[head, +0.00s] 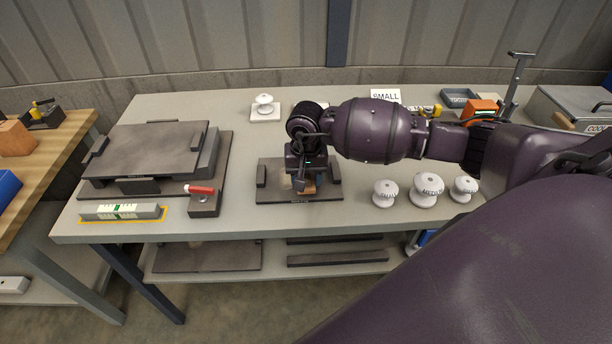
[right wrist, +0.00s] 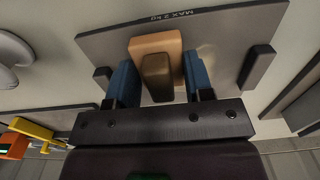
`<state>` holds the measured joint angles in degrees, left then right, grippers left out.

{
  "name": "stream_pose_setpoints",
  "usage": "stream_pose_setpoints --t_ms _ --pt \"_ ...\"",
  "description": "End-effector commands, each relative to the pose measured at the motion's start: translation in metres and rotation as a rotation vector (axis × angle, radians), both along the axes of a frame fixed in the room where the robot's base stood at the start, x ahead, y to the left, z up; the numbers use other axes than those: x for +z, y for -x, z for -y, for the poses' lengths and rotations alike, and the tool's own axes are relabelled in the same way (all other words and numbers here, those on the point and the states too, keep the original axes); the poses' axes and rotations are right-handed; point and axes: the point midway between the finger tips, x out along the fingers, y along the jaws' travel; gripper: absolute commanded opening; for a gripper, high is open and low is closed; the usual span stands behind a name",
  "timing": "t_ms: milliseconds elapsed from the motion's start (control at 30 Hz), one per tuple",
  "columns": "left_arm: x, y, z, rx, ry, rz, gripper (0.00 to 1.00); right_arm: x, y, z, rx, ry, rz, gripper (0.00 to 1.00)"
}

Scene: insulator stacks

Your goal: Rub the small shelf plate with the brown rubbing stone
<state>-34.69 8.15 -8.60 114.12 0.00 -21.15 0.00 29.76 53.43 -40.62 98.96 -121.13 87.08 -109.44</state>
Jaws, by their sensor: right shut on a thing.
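The small shelf plate (head: 269,195) lies on the bench in front of the middle, a dark grey plate with a raised block near each side. In the right wrist view the plate (right wrist: 228,32) carries the words MAX 2 kg. My right gripper (head: 303,186) is over the middle of the plate, pointing down. In the right wrist view its blue finger pads (right wrist: 158,82) are shut on the brown rubbing stone (right wrist: 152,43), a tan block with a darker brown part. The stone appears to be at the plate surface; exact contact is hidden. A paler patch shows beside it. My left gripper is not in view.
A larger grey plate stack (head: 150,150) and a red-handled tool (head: 200,189) stand left of the plate. Three white insulators (head: 425,190) stand to the right, close to the plate. A white insulator (head: 264,105) is behind. A SMALL sign (head: 385,95) stands at the back.

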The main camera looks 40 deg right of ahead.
Motion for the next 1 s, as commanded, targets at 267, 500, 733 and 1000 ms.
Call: stream_pose_setpoints --t_ms 267,500,733,1000 --pt "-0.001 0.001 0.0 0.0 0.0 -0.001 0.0 -0.001 0.0 0.0 0.0 0.001 0.001 0.28" --pt "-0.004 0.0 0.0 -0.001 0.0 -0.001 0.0 -0.004 0.0 0.0 0.0 0.001 0.001 0.28" --pt "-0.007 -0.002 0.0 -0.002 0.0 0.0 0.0 -0.008 0.0 0.0 0.0 0.001 0.001 0.28" --pt "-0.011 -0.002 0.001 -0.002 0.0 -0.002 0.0 -0.012 0.0 0.0 0.0 0.0 0.001 0.28"
